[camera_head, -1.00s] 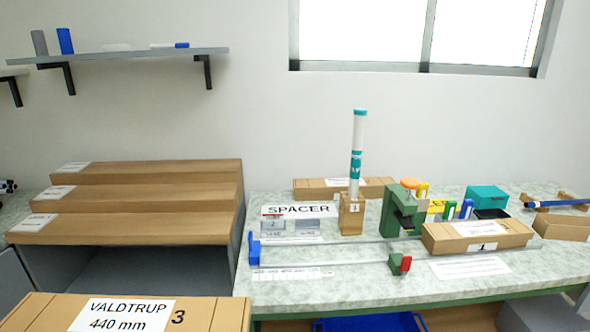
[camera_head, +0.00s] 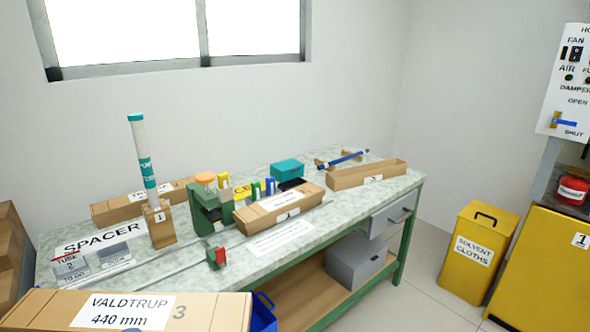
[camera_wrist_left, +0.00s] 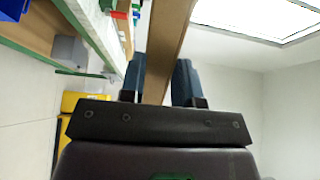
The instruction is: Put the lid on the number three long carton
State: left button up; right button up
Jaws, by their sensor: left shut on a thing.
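The long cardboard lid (camera_head: 215,312), with a white label reading VALDTRUP 440 mm and a 3, spans the lower left of the head view in front of the bench. In the left wrist view, my left gripper (camera_wrist_left: 160,85) is shut on the brown board (camera_wrist_left: 167,45), seen edge-on between its two blue-grey fingers. A long open carton (camera_head: 345,181) lies at the bench's right end, apart from the lid; its small label is too small to read surely. My right gripper is not in view.
A closed carton marked 1 (camera_head: 262,220) lies mid-bench, beside a green fixture (camera_head: 205,208). A tall white-and-teal tube (camera_head: 141,150) stands in a wooden block. A blue rod (camera_head: 345,158) rests behind the open carton. A yellow bin (camera_head: 475,250) stands on clear floor to the right.

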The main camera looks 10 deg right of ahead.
aim_at(344, 179)
jog(key=i+l+z, duration=0.1)
jog(key=z, duration=0.35)
jog(key=i+l+z, duration=0.1)
jog(key=z, duration=0.35)
jog(key=i+l, duration=0.9)
jog(key=i, duration=0.15)
jog(key=i+l, duration=0.95)
jog(key=i+j, duration=0.05)
jog(key=i, duration=0.05)
